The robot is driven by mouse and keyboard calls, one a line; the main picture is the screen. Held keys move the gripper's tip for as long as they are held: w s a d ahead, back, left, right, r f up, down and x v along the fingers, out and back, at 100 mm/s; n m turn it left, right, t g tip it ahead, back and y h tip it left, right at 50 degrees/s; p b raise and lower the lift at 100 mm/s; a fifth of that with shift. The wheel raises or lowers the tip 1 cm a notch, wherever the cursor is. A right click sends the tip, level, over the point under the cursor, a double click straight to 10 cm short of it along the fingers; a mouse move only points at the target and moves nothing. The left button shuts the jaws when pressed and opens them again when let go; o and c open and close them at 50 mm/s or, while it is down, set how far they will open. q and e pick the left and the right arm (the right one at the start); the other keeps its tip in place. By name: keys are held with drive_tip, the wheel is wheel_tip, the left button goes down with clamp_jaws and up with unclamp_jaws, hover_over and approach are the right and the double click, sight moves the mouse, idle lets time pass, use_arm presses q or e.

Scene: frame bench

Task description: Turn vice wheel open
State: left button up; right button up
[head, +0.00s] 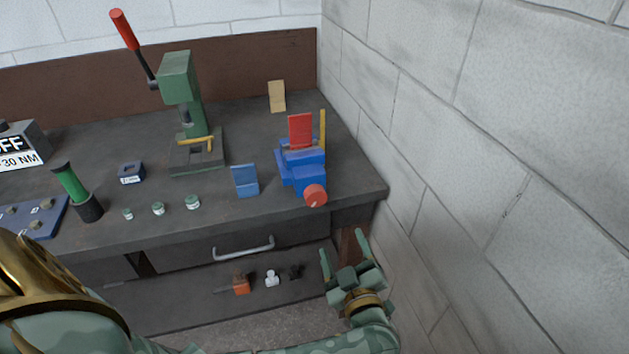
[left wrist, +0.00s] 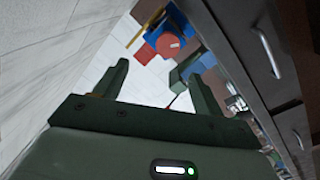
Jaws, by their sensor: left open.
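The blue vice (head: 301,170) sits at the right front corner of the bench. Its round red wheel (head: 315,195) with a pale mark faces out over the front edge. A red plate (head: 300,130) stands upright at the vice's top. My left gripper (head: 343,243) is open and empty, in front of the bench, below and to the right of the wheel and apart from it. In the left wrist view the wheel (left wrist: 168,46) shows beyond the open fingers (left wrist: 156,75), with the blue vice (left wrist: 186,22) behind it. My right gripper is not in view.
A green press (head: 181,85) with a red-tipped lever stands at the back. A blue block (head: 245,181) stands just left of the vice. The drawer handle (head: 243,248) sticks out below the bench top. A block wall (head: 470,130) bounds the right side.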

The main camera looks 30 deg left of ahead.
sight(317, 201)
use_arm(q)
drive_tip(key=w+a+m+b, duration=0.1)
drive_tip(key=w+a, duration=0.2)
drive_tip(key=a, duration=0.1)
drive_tip(key=w+a+m+b, duration=0.1)
drive_tip(key=w+a+m, duration=0.1)
drive_tip(key=w+a, duration=0.1)
drive_tip(key=w+a+m+g+b, duration=0.1)
drive_tip(key=w+a, duration=0.2)
drive_tip(key=a, duration=0.2)
drive_tip(key=shift+w+a+f, duration=0.1)
drive_tip(key=shift+a+f, duration=0.2)
drive_tip(key=shift+w+a+r+b, duration=0.1)
drive_tip(key=shift+w+a+b, duration=0.2)
drive_tip(key=shift+a, duration=0.1)
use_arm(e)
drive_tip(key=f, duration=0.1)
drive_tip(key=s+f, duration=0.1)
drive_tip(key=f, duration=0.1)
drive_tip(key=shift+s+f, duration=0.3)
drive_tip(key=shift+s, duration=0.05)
use_arm(q)
drive_tip(key=shift+c, duration=0.3)
drive_tip(key=c, duration=0.9)
